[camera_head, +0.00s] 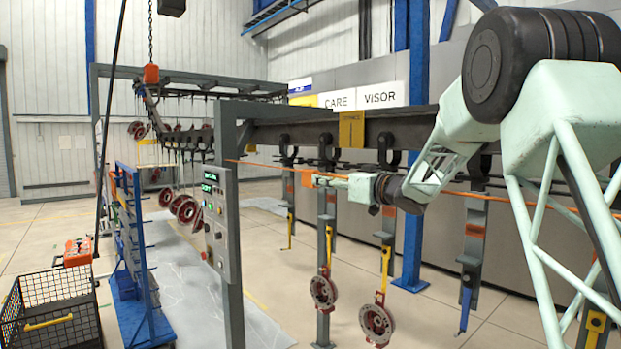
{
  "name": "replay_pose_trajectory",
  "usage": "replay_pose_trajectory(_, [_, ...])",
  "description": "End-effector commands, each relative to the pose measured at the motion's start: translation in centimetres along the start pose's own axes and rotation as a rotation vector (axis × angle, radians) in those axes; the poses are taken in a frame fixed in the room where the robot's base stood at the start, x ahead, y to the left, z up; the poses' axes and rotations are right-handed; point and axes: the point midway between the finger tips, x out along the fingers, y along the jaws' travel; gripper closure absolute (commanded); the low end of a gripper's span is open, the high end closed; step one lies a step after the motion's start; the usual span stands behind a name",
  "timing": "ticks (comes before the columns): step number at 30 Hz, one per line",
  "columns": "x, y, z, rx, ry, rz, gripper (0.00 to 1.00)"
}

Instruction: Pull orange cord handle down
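An orange cord (262,165) runs almost level along the overhead hook conveyor, from the grey post on the left to the right edge. It passes behind my arm. My gripper (312,180) is at the cord, just below the conveyor beam, and points left. A small orange piece (306,178) shows at its tip. I cannot tell whether this piece is a handle on the cord or part of a hanger behind. The fingers are too small to tell whether they are open or shut, or whether they touch the cord.
Hangers with red wheels (377,323) hang below the conveyor beam (290,135). A control panel (218,222) stands left of my gripper. A blue rack (135,255) and a black wire basket (48,310) are at lower left. Open floor lies between panel and hangers.

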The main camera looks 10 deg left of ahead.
Motion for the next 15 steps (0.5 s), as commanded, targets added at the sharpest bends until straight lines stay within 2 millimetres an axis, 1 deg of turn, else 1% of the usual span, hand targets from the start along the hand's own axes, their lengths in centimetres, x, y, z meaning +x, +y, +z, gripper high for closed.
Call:
replay_pose_trajectory(1, [0.8, -0.1, 0.0, 0.0, 0.0, -0.002, 0.68])
replay_pose_trajectory(3, [1.7, -0.1, 0.0, 0.0, 0.0, -0.002, 0.68])
replay_pose_trajectory(15, [6.4, 0.0, 0.0, -0.001, 0.0, 0.0, 0.68])
